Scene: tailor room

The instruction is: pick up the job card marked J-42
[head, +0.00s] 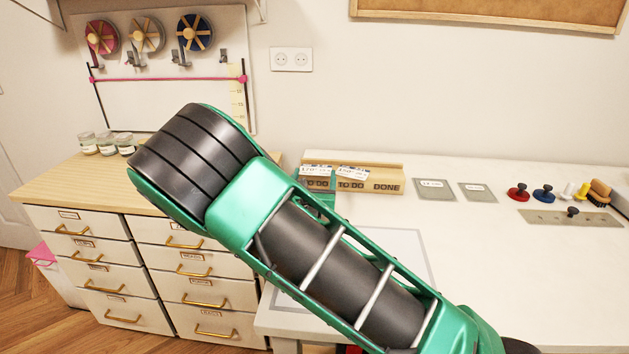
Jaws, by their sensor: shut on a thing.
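A wooden card rack (388,181) stands at the back of the white table, with labels reading TO DO, TO DO and DONE. Two white job cards show at its TO DO slots, a left card (315,170) and a right card (352,173). Their print is too small for me to make out J-42. My gripper (326,192) is at the left end of the rack, mostly hidden behind my green arm. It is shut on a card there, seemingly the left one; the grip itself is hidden.
Two grey labelled plates (434,189) (478,193) lie right of the rack. A drawer cabinet (150,240) with jars (107,144) is at left. The table's right front is clear.

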